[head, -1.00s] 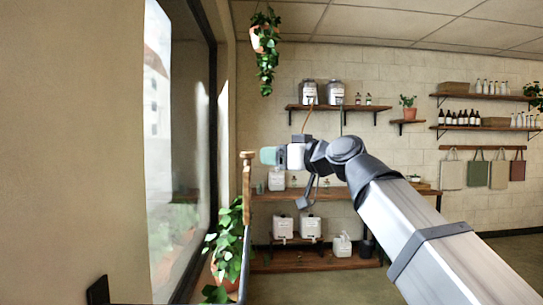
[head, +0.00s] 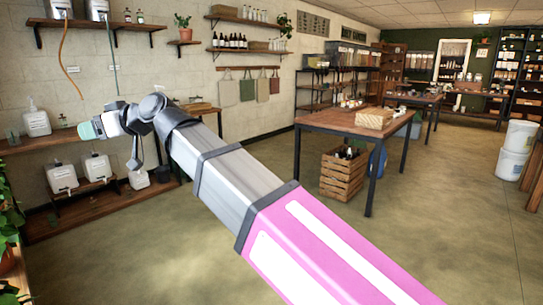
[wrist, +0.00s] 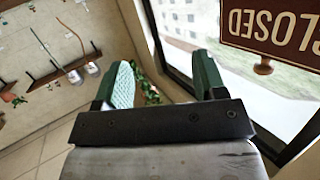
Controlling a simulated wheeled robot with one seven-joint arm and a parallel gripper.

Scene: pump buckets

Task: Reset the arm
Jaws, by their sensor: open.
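My gripper (head: 88,129) is at the end of my extended arm, in front of the wooden shelves on the left in the head view. In the wrist view my gripper (wrist: 165,85) shows two green-padded fingers spread apart with nothing between them. Beyond the fingers are a window (wrist: 195,30) and a brown hanging sign reading CLOSED (wrist: 272,28), which appears upside down. The sign is close to the right finger; I cannot tell the exact gap.
White jugs (head: 62,178) stand on the low shelf (head: 85,212) at left. A wooden table (head: 345,122) stands mid-room, with a crate (head: 343,175) beneath it. The floor (head: 290,230) between is largely open.

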